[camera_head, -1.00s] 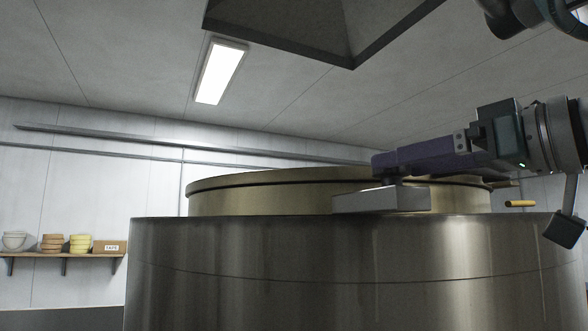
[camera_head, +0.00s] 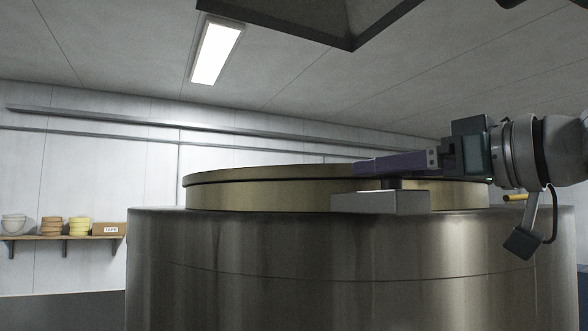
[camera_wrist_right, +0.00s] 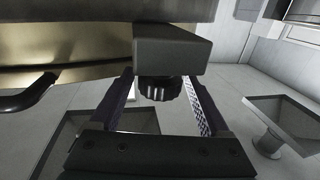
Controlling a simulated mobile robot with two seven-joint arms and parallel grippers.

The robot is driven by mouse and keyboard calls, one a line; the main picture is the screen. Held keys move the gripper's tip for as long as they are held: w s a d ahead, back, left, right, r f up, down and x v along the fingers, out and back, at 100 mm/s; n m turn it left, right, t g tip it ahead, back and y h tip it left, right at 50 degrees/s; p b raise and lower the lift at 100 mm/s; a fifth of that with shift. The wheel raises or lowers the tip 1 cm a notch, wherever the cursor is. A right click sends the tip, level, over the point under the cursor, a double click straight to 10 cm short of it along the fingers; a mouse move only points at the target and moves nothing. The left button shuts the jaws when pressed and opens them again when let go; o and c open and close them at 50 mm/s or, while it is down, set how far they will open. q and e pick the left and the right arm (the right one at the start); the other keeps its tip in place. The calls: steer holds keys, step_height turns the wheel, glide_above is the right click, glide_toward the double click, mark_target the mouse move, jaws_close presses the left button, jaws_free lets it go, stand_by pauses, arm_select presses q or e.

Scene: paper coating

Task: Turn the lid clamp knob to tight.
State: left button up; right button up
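The lid clamp is a grey block (camera_head: 380,203) at the rim of a large steel vessel (camera_head: 350,265) with a brass-coloured lid (camera_head: 260,190). The right wrist view shows the ribbed black knob (camera_wrist_right: 160,88) beside the clamp block (camera_wrist_right: 170,48). My right gripper (camera_head: 362,167) reaches in from the right with purple fingers. In the wrist view the right gripper (camera_wrist_right: 158,82) is open, one finger on each side of the knob, with gaps visible. My left gripper is out of view.
A yellow handle (camera_head: 515,197) sticks out at the vessel's right, behind my arm. A wall shelf (camera_head: 65,237) at the left holds bowls and a box marked TAPE (camera_head: 109,229). A dark hood (camera_head: 330,22) hangs overhead. The wrist view shows a dark curved handle (camera_wrist_right: 30,97) at left.

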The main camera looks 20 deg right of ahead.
steer(key=c, duration=1.2)
